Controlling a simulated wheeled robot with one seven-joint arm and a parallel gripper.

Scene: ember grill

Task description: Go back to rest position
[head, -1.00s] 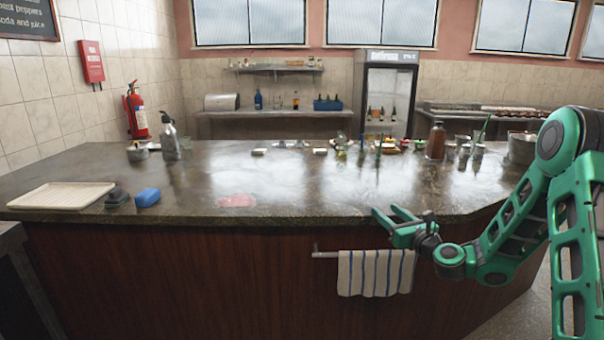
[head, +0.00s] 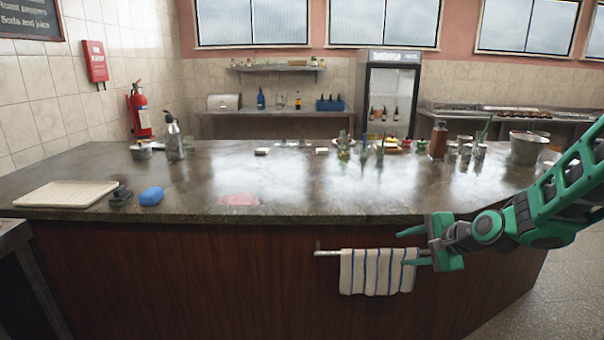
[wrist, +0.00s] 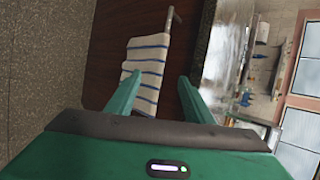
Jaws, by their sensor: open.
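My gripper (head: 408,248) is green and open, with nothing between its fingers. In the head view it is in front of the counter's wooden face, at the right end of the towel rail and just below the counter edge. In the wrist view the two fingers of my gripper (wrist: 158,97) are spread apart. A white towel with blue stripes (head: 372,272) hangs on the rail. The towel also shows in the wrist view (wrist: 148,62), beyond the fingers. I cannot tell whether the lower finger touches the towel or rail.
The counter (head: 310,200) holds a beige tray (head: 66,194), a blue sponge (head: 151,196), a spray bottle (head: 173,140), a brown bottle (head: 438,140) and a metal pot (head: 527,148). A pink patch (head: 239,199) lies near its front edge. Open floor (head: 530,295) shows at the right.

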